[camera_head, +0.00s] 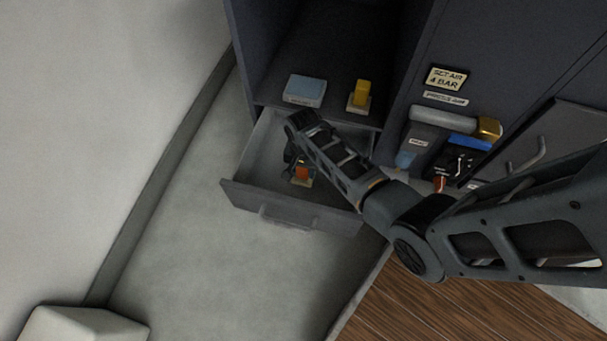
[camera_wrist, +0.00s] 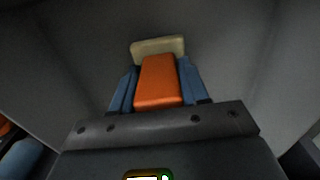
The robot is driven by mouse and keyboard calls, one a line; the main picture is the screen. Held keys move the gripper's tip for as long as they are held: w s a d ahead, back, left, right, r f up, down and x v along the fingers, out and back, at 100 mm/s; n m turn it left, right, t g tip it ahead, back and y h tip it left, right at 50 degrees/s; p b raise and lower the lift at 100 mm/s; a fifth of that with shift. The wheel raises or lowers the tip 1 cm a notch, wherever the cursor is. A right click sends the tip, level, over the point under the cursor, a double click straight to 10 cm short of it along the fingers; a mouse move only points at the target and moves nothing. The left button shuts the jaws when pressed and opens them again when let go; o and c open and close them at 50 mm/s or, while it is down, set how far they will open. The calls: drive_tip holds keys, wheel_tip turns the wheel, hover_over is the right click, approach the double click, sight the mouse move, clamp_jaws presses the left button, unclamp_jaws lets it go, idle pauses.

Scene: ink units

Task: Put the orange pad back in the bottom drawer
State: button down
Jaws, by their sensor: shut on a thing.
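The orange pad (camera_wrist: 158,82) sits between the two blue fingers of my gripper (camera_wrist: 157,88) in the wrist view, with a cream block-like end (camera_wrist: 158,46) beyond it. My gripper is shut on the pad. In the head view the pad (camera_head: 302,174) shows as a small orange patch inside the open bottom drawer (camera_head: 245,195), partly hidden by my arm. The drawer is pulled out and has a bar handle on its front. I cannot tell whether the pad touches the drawer floor.
On the shelf above the drawer stand a pale blue block (camera_head: 305,90) and a yellow piece on a cream base (camera_head: 360,96). A unit with a grey cylinder (camera_head: 443,119) stands to the right. Clear grey floor (camera_head: 190,240) lies left of the drawer.

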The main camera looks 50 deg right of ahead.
sight(303, 174)
drive_tip(key=shift+f+b, duration=0.65)
drive_tip(key=shift+f, duration=0.8)
drive_tip(key=shift+f, duration=0.1)
drive_tip(key=shift+f, duration=0.15)
drive_tip(key=c, duration=0.6)
unclamp_jaws()
drive_tip(key=shift+o, duration=0.2)
wheel_tip(303, 174, up, 12)
drive_tip(key=p, duration=0.6)
drive_tip(key=shift+r, duration=0.25)
drive_tip(key=shift+s, duration=0.1)
